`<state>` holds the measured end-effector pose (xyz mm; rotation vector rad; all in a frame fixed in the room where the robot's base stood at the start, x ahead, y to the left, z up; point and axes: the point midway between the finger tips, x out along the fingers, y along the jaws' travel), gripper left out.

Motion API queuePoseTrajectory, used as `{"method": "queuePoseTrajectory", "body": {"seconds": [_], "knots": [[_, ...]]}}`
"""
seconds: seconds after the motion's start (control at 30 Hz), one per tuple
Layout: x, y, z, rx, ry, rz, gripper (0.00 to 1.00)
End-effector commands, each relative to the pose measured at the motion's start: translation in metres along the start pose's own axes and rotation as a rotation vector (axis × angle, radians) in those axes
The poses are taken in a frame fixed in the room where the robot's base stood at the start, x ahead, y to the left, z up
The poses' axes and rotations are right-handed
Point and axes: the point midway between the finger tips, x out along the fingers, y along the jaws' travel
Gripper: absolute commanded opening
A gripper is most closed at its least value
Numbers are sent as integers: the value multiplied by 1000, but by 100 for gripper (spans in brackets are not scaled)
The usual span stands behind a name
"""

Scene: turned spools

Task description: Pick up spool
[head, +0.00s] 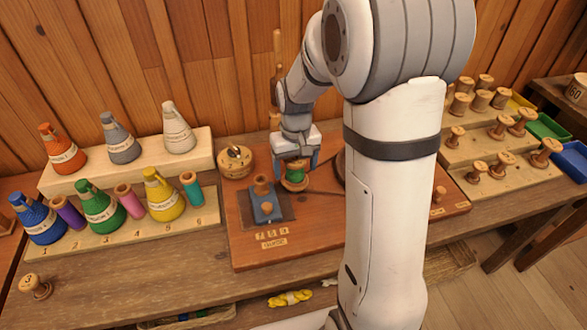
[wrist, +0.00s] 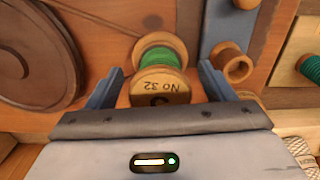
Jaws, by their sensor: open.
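A wooden spool wound with green thread (head: 294,176) stands on the reddish-brown board, below my gripper. In the wrist view the spool (wrist: 160,70) shows its flange marked "No 32" and its green winding. My gripper (head: 296,172) is open, with its blue fingers on either side of the spool. In the wrist view my gripper (wrist: 160,85) has a visible gap between each finger and the spool. The far side of the spool is hidden.
A blue block with wooden pegs (head: 266,202) stands just left of the spool. A round wooden pot (head: 235,162) is behind it. A dark wheel (wrist: 38,55) lies close by. Coloured thread cones (head: 100,207) stand on the left rack. Several bare spools (head: 502,165) stand at right.

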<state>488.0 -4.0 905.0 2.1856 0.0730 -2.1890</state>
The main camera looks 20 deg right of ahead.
Motion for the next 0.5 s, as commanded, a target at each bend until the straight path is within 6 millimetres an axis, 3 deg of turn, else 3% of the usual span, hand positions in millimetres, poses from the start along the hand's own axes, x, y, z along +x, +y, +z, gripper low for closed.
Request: {"method": "queuePoseTrajectory", "body": {"seconds": [0.13,0.37,0.5], "knots": [[16,0,0,0,0,0,76],[19,0,0,-1,2,0,76],[18,0,0,-1,2,0,67]]}}
